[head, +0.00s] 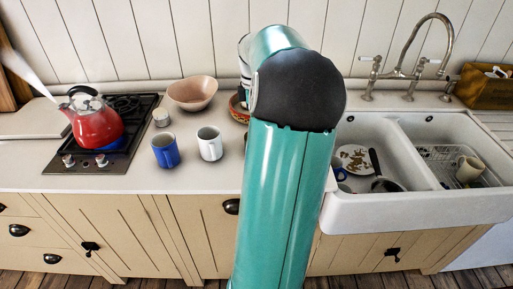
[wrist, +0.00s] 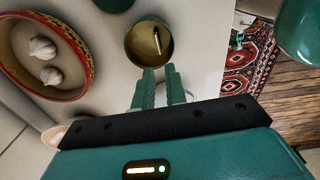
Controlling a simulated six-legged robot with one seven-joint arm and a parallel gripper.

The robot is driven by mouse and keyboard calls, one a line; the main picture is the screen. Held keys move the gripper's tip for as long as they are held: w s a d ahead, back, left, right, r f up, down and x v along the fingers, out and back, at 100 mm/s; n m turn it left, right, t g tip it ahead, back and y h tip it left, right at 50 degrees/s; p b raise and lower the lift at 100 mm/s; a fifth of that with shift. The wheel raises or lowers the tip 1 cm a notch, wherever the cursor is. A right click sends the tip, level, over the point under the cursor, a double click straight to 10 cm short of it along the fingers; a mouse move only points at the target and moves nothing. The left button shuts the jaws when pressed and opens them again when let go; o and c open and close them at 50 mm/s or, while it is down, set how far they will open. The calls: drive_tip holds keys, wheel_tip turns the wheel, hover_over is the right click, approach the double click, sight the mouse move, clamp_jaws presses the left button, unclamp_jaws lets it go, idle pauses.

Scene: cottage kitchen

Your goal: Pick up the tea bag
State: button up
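In the wrist view a round, dark-rimmed open container (wrist: 133,58) stands on the white worktop, just beyond my fingertips. A thin pale strip (wrist: 157,40) shows inside it; I cannot tell if this is the tea bag. No other tea bag is recognisable. In the head view my arm hides the gripper and this container.
A patterned red bowl (wrist: 82,45) with garlic bulbs (wrist: 43,48) is left of the container. A dark green round thing (wrist: 113,3) is beyond it. In the head view are a blue mug (head: 166,152), white mug (head: 210,144), pink bowl (head: 192,93), red kettle (head: 96,124) and sink (head: 420,212).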

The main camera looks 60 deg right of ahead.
drive_tip(key=f, duration=0.9)
drive_tip(key=shift+s+d+f, duration=0.1)
drive_tip(key=shift+d+f, duration=0.1)
drive_tip(key=shift+c, duration=1.2)
drive_tip(key=shift+r, duration=0.1)
